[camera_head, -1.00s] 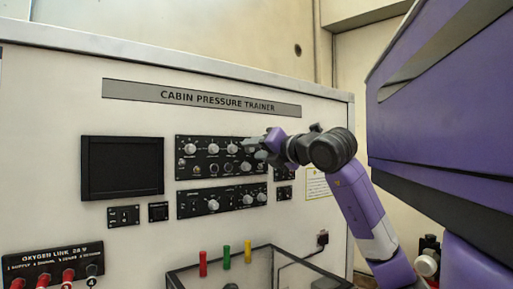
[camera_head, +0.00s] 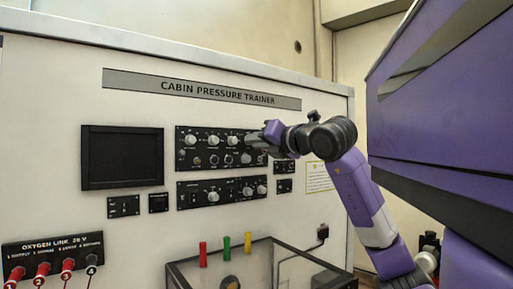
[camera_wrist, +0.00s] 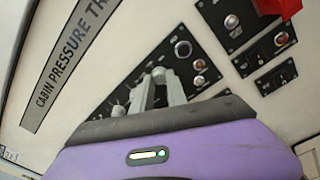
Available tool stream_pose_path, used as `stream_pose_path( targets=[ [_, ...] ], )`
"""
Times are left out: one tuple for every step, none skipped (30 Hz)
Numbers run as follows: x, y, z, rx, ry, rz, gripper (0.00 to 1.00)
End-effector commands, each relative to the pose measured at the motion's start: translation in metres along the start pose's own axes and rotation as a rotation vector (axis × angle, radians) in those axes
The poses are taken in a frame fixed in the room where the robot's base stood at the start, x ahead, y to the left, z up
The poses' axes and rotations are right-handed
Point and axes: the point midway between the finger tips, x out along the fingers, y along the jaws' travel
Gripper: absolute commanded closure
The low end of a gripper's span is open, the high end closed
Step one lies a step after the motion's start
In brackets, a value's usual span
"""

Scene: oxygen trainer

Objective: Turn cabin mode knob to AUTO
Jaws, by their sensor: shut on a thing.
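The upper black control panel (camera_head: 204,148) on the trainer's white face carries rows of round knobs and small switches. My gripper (camera_head: 257,142) is at the panel's right end and covers part of it. In the wrist view my gripper's grey fingers (camera_wrist: 157,88) are close together against the panel, shut on a knob that they mostly hide. The labels are too small to read, so I cannot tell the knob's name or its pointer position. A knob with a light rim (camera_wrist: 183,49) shows just beyond the fingers.
A lower knob panel (camera_head: 222,190) sits below. A dark screen (camera_head: 123,158) is at left, and small switch panels (camera_head: 284,167) are at right. A glass-topped box (camera_head: 270,262) with coloured posts stands below. A red part (camera_wrist: 278,7) shows at the wrist view's top right.

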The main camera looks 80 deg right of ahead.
Motion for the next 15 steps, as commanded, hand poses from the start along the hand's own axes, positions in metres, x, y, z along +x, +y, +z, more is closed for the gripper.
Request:
stream_pose_path(
  targets=[
    [-0.0004, -0.0024, -0.0036, -0.035, -0.001, -0.001, 1.0],
    [-0.0004, -0.0025, -0.0037, -0.059, 0.0, -0.001, 1.0],
    [-0.0003, -0.0029, -0.004, -0.093, 0.001, -0.003, 1.0],
    [-0.0004, -0.0028, -0.0041, -0.12, 0.002, -0.004, 1.0],
    [-0.0005, -0.0027, -0.0041, -0.149, 0.002, -0.005, 1.0],
    [-0.0003, -0.0031, -0.0043, -0.185, 0.004, -0.006, 1.0],
    [-0.0003, -0.0031, -0.0043, -0.215, 0.005, -0.007, 1.0],
    [-0.0004, -0.0029, -0.0043, -0.244, 0.006, -0.008, 1.0],
    [-0.0005, -0.0029, -0.0044, -0.282, 0.008, -0.009, 1.0],
    [-0.0005, -0.0028, -0.0041, -0.311, 0.008, -0.01, 1.0],
    [-0.0004, -0.003, -0.0039, -0.339, 0.009, -0.011, 1.0],
    [-0.0005, -0.0031, -0.0038, -0.377, 0.01, -0.012, 1.0],
    [-0.0007, -0.0028, -0.0035, -0.406, 0.011, -0.013, 1.0],
    [-0.0006, -0.0029, -0.0035, -0.434, 0.012, -0.014, 1.0],
    [-0.0006, -0.0031, -0.0035, -0.471, 0.014, -0.015, 1.0]
  ],
)
